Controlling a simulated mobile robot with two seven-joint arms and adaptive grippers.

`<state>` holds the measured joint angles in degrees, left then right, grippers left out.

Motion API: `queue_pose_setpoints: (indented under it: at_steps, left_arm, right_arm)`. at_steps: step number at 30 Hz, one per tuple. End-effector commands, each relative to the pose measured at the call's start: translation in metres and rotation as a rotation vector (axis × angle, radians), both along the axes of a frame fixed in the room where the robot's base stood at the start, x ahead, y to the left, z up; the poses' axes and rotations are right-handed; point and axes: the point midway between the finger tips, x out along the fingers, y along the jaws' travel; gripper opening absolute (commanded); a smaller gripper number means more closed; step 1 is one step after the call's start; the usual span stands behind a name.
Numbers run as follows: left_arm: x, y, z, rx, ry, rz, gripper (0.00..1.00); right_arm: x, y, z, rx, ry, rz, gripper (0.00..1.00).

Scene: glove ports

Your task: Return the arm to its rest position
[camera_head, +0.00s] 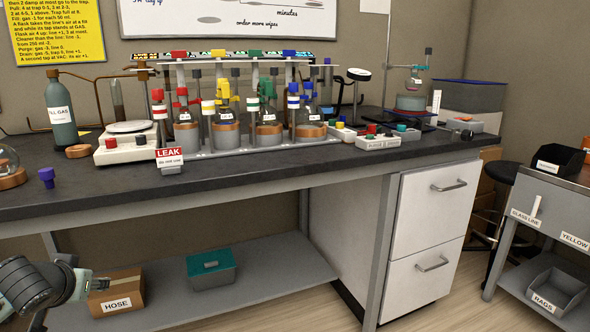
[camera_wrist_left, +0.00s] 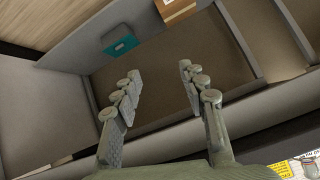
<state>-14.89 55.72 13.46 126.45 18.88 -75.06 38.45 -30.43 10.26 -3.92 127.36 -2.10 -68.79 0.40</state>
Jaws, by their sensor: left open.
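My left arm (camera_head: 40,285) shows at the lower left of the head view, in front of the bench and beside the cardboard box on the low shelf. The view past the fingers looks toward the low shelf under the bench. My right arm and right gripper are not in view.
A HOSE box (camera_head: 117,303) and a teal-lidded box (camera_head: 211,270) sit on the low shelf. White drawers (camera_head: 430,215) stand right; a labelled cart (camera_head: 550,207) is farther right.

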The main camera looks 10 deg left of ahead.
Motion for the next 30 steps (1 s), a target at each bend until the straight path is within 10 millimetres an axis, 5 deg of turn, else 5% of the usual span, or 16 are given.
queue_pose_setpoints:
  at_steps: [1,6,12,19,30]
  left_arm:
    - [-0.014,-0.009,-0.038,-0.024,0.064,-0.009,0.42]
    - [-0.066,-0.055,-0.15,-0.053,0.27,-0.088,0.42]
    - [-0.133,-0.139,-0.244,-0.101,0.468,-0.22,0.42]
    - [-0.178,-0.207,-0.287,-0.133,0.579,-0.332,0.42]
    - [-0.184,-0.217,-0.292,-0.135,0.594,-0.35,0.42]
  right_arm:
    - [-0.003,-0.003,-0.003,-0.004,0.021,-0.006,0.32]
    - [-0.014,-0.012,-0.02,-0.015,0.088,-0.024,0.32]
    - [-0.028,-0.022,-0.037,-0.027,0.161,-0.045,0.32]
    - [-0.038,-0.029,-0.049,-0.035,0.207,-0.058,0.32]
    - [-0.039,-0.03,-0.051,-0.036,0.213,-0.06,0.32]
